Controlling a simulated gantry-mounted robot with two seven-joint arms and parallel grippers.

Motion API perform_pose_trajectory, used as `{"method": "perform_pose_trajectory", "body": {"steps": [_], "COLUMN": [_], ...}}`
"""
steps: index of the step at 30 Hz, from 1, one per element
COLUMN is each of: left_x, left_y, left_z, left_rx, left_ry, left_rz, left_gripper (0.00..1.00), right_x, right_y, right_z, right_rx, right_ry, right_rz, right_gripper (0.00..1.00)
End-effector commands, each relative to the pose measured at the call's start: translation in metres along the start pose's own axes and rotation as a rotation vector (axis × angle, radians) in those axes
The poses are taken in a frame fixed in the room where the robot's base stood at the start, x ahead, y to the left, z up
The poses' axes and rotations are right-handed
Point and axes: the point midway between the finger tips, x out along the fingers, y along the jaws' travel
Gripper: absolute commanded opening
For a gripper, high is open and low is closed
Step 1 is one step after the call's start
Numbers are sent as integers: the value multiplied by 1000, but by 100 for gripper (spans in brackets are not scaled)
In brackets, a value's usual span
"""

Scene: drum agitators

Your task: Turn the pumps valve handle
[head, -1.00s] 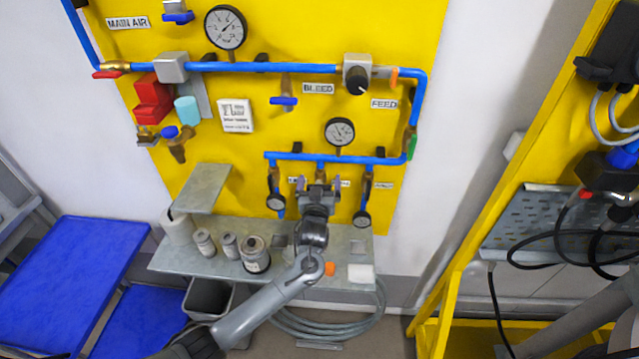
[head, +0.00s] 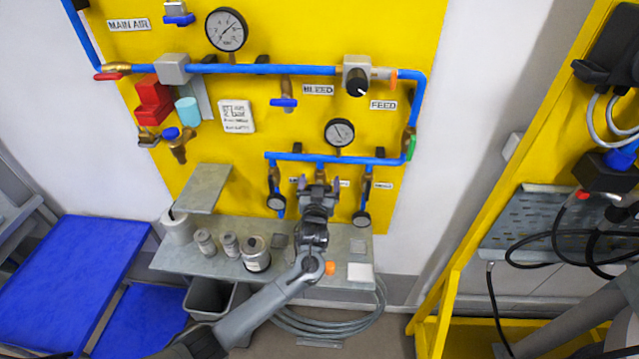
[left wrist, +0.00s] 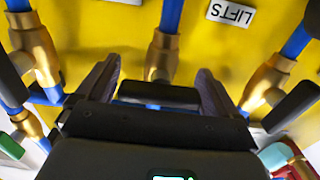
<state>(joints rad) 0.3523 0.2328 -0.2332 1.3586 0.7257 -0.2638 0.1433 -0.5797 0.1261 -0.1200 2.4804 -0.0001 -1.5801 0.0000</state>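Three small brass valves hang below the lower blue pipe (head: 340,159) on the yellow panel. My left gripper (head: 320,186) is at the middle one and hides most of it in the head view. In the left wrist view, the middle brass valve (left wrist: 160,55) has a black handle (left wrist: 158,94) lying crosswise between the two fingers of my left gripper (left wrist: 158,80). The fingers are apart, one near each end of the handle; contact is unclear. The label over this valve cannot be read. A neighbouring label reads LIFTS (left wrist: 231,12). My right gripper is not visible.
A grey shelf (head: 330,268) with several cans sits below. A yellow frame (head: 470,250) stands at the right.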

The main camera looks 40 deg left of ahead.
Motion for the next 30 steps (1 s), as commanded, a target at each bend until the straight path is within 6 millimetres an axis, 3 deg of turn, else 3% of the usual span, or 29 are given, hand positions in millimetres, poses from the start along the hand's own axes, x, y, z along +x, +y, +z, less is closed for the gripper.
{"method": "perform_pose_trajectory", "body": {"steps": [8,13,30], "left_x": [0,-11,-96], "left_y": [0,0,0], "left_z": [0,1,1], "left_rx": [-1,-2,-2], "left_ry": [0,-1,0], "left_rz": [0,0,1], "left_gripper": [100,100,100], "right_x": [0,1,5], "right_y": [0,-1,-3], "right_z": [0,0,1], "right_rx": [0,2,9], "right_ry": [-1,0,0], "right_rz": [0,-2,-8], "right_gripper": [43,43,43]}}
